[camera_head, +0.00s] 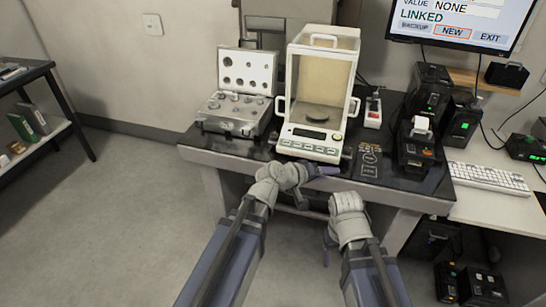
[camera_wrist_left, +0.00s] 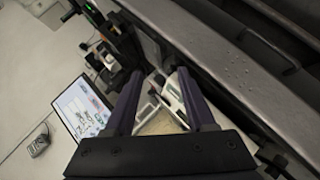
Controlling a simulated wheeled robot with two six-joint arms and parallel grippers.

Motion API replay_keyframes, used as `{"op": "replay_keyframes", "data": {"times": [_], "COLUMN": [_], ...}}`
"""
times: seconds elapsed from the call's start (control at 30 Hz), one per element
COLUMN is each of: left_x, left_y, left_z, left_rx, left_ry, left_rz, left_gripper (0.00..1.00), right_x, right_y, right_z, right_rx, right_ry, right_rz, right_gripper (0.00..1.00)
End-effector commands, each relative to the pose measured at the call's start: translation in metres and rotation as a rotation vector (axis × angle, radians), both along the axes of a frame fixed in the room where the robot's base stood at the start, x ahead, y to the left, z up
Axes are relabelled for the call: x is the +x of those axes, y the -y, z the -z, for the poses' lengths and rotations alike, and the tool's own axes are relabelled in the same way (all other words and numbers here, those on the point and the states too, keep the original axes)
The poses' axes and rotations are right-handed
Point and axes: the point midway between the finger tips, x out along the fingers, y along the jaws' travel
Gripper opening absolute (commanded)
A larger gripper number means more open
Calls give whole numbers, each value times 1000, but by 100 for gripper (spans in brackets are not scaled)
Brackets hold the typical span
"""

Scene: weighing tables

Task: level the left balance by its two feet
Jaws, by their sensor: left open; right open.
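The left balance (camera_head: 312,142) stands on the dark table, a white box with a glass draft shield, a round pan (camera_head: 317,113) inside and a keypad along its front. Its two feet and any level bubble cannot be made out. My left gripper (camera_head: 328,171) is at the table's front edge, just below the balance's front right corner; it is open. In the left wrist view its two fingers (camera_wrist_left: 160,78) are spread, with part of the white balance (camera_wrist_left: 160,122) seen between them. My right gripper (camera_head: 327,245) is open and empty, lower, in front of the table; its fingers are partly hidden.
An open case of weights (camera_head: 238,98) stands left of the balance. A small white device (camera_head: 373,112) and black printers (camera_head: 416,145) stand to the right. A monitor (camera_head: 462,22) and keyboard (camera_head: 488,178) are farther right.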

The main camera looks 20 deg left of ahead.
Motion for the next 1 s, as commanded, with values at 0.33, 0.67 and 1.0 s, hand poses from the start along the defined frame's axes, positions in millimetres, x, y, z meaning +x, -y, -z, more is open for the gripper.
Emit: {"op": "replay_keyframes", "data": {"times": [0.33,0.67,1.0], "left_x": [80,87,99], "left_y": [-144,-211,-211], "left_z": [26,35,34], "left_rx": [-518,-687,-689], "left_ry": [213,253,254], "left_rz": [-570,-788,-790], "left_gripper": [55,55,55], "right_x": [0,0,0], "right_y": [0,0,0], "right_z": [115,138,137], "right_rx": [0,0,0], "right_ry": [0,0,0], "right_rz": [0,0,0], "right_gripper": [72,72,72]}}
